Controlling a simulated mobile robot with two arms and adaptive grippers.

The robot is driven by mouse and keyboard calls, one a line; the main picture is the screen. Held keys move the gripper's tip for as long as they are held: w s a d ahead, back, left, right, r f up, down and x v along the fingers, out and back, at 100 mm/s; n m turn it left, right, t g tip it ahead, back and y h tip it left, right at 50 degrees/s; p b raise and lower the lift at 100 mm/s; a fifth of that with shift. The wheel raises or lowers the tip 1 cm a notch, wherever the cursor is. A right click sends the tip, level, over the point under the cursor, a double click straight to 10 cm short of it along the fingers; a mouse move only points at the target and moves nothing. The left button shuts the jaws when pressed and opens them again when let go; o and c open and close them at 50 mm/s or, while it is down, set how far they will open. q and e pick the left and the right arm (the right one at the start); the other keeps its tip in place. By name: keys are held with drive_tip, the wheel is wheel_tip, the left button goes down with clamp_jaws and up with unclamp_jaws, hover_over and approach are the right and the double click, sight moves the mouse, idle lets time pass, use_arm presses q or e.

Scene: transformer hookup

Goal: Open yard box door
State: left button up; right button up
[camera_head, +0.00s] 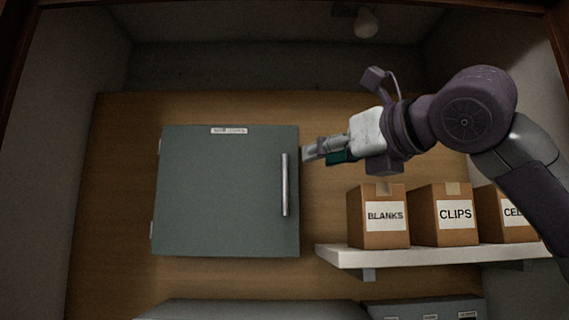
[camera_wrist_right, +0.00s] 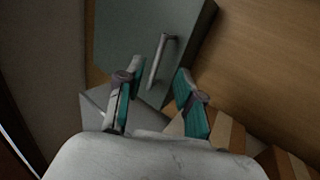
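The yard box is a grey-green cabinet on the wooden back wall, and its door (camera_head: 222,190) is closed. A vertical silver bar handle (camera_head: 285,185) sits near the door's right edge, with hinges at the left edge. My right gripper (camera_head: 308,152) is just right of the box, near the upper end of the handle. In the right wrist view the gripper (camera_wrist_right: 156,92) is open, its teal-padded fingers apart. The handle (camera_wrist_right: 159,61) appears ahead, between the fingertip directions, with nothing held. My left gripper is not in view.
A white shelf (camera_head: 420,257) at the lower right holds cardboard boxes labelled BLANKS (camera_head: 378,232), CLIPS (camera_head: 441,230) and a partly hidden one (camera_head: 500,228). A bulb (camera_head: 366,23) hangs above. Grey surfaces lie along the bottom. The wall left of the box is clear.

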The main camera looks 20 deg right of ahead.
sight(287, 168)
drive_tip(key=p+x, duration=0.2)
drive_tip(key=x, duration=0.4)
drive_tip(key=shift+w+r, duration=0.1)
drive_tip(key=shift+w, duration=0.15)
drive_tip(key=x, duration=0.2)
drive_tip(key=p+x, duration=0.1)
drive_tip(key=x, duration=0.1)
drive_tip(key=shift+w+f+p, duration=0.25)
drive_tip(key=shift+w+p, duration=0.05)
drive_tip(key=shift+w, duration=0.1)
drive_tip(key=shift+a, duration=0.1)
drive_tip(key=shift+w, duration=0.1)
drive_tip(key=shift+c, duration=1.2)
clamp_jaws()
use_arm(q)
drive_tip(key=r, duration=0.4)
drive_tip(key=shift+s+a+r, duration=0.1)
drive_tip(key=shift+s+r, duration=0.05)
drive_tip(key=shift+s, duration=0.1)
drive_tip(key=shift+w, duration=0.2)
